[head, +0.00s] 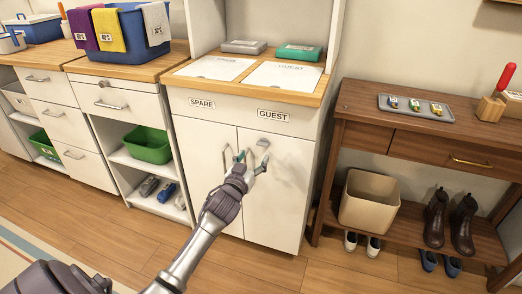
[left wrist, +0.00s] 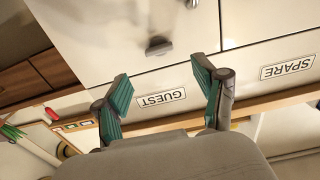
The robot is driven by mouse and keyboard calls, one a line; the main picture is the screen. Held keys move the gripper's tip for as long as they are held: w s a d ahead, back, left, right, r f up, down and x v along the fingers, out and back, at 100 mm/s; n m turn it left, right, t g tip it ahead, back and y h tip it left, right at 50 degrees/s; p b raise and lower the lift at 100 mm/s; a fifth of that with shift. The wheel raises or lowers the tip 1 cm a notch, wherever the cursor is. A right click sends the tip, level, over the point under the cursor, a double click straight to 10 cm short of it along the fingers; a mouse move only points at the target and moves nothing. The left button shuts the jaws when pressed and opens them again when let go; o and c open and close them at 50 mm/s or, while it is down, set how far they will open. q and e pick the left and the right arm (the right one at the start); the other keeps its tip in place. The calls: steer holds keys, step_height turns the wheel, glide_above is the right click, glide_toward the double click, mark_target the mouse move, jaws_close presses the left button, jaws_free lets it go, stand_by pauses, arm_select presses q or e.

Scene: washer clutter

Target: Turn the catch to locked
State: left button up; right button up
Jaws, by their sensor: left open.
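The catch (head: 263,143) is a small grey turn-piece near the top of the right door of the white cabinet, below the GUEST label (head: 273,115). It also shows in the upside-down left wrist view (left wrist: 158,46), ahead of the fingers and roughly between their lines. My left gripper (head: 252,160) is open and empty, in front of the doors and just below the catch in the head view. Its teal-padded fingers show apart in the left wrist view (left wrist: 163,83). I cannot tell whether a finger touches the door. My right gripper is not in view.
A bar handle (head: 227,158) stands out on the left door, close to my left gripper. Paper sheets and two boxes lie on the cabinet top (head: 247,85). A wooden table (head: 360,115) stands at the right, with a beige bin (head: 369,205) beneath. Floor before the doors is clear.

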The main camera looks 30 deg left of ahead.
mark_target(262, 144)
arm_select(q)
steer(key=b+x, duration=0.1)
steer(key=x, duration=0.5)
steer(key=shift+w, duration=0.5)
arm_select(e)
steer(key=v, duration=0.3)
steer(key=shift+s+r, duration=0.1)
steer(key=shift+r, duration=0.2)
arm_select(q)
steer(key=c, duration=1.1)
steer(key=shift+c, duration=0.2)
